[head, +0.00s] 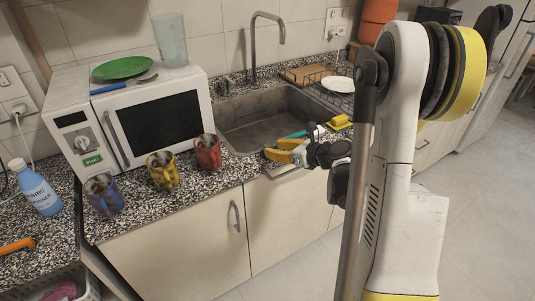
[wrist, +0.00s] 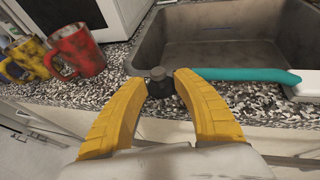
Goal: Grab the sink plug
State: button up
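A small dark sink plug (wrist: 159,86) with a round knob on top shows at the counter's front edge in the wrist view. My gripper (wrist: 160,80) has two yellow fingers, one on each side of the plug. The fingertips stand apart with the plug between them; I cannot tell whether they press on it. In the head view my gripper (head: 276,150) is at the counter edge in front of the sink, and the plug cannot be made out there. The grey sink basin (head: 265,131) lies just behind; it also shows in the wrist view (wrist: 215,55).
A teal utensil (head: 297,134) lies along the sink's front rim, right of the plug. Red (head: 207,153), yellow (head: 162,172) and blue (head: 104,196) mugs stand to the left, before a white microwave (head: 92,140). A yellow sponge (head: 340,122) and a dish rack (head: 336,97) are to the right.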

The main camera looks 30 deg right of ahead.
aim_at(270, 147)
jog(key=b+x, duration=0.1)
jog(key=x, duration=0.2)
jog(key=shift+a+f, duration=0.1)
jog(key=shift+a, duration=0.05)
jog(key=shift+w, duration=0.4)
grip_shut()
